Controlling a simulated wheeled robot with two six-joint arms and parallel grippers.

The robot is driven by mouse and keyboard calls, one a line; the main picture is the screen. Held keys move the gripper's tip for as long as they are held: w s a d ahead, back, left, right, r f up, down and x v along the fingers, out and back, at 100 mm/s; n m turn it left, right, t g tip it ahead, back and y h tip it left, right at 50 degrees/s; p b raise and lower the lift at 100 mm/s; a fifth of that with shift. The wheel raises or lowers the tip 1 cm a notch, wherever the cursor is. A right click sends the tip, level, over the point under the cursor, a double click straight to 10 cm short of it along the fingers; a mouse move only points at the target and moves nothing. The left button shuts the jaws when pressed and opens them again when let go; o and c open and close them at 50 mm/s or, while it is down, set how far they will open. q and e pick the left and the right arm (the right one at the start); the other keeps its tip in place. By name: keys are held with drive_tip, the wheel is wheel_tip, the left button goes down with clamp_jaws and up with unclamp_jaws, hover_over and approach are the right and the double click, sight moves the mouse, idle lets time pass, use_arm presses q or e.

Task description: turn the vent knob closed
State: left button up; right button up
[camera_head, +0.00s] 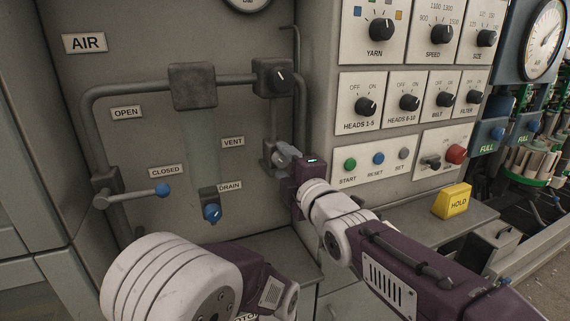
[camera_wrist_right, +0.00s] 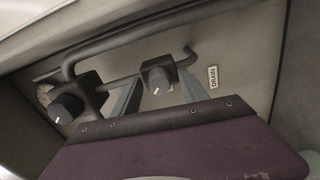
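The vent knob is a round grey knob with a white mark on a dark pipe fitting. In the right wrist view the knob (camera_wrist_right: 158,82) sits between the two fingers of my right gripper (camera_wrist_right: 160,78). The fingers are apart, with a gap on each side of the knob. In the head view my right gripper (camera_head: 287,158) is at the vent fitting (camera_head: 269,152), right of the VENT label (camera_head: 233,142). The gripper hides most of the knob there. My left arm is low in front; its fingers do not show.
A second dark knob (camera_head: 279,77) is on the pipe above. A drain knob (camera_head: 211,212) and a blue-tipped lever (camera_head: 162,190) are to the left. A control panel (camera_head: 376,155) with dials and buttons and a yellow HOLD block (camera_head: 452,201) are to the right.

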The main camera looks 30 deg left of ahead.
drive_tip(key=b+v, duration=0.1)
drive_tip(key=v, duration=0.8)
idle(0.4)
